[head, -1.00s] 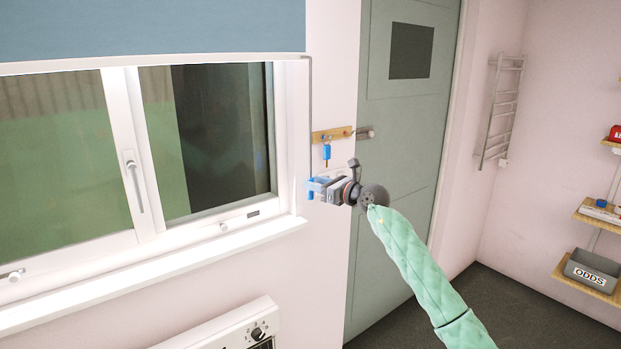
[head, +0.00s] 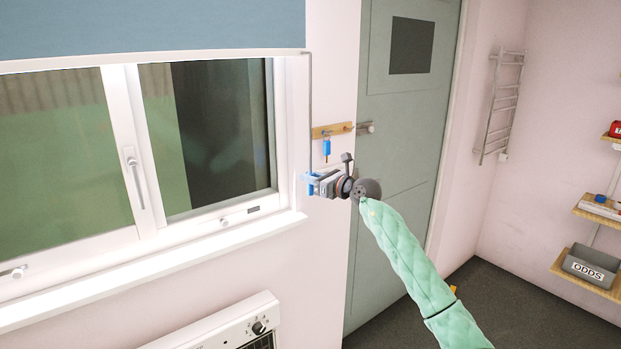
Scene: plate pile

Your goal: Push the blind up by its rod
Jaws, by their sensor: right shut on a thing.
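The blue blind (head: 150,28) hangs over the top of the window, with a white bar (head: 150,61) along its lower edge. A thin grey rod (head: 310,115) hangs down from the right end of that bar, beside the window frame. My right gripper (head: 310,182) is shut on the blue handle at the rod's lower end, and its fingers partly hide the handle. My left gripper is not in view.
The window (head: 215,135) has a white sill (head: 150,268) below it. A white heater (head: 225,325) stands under the sill. A wooden hook rail (head: 332,131) with a blue tag is close above my right gripper. A grey-green door (head: 400,150) is to the right.

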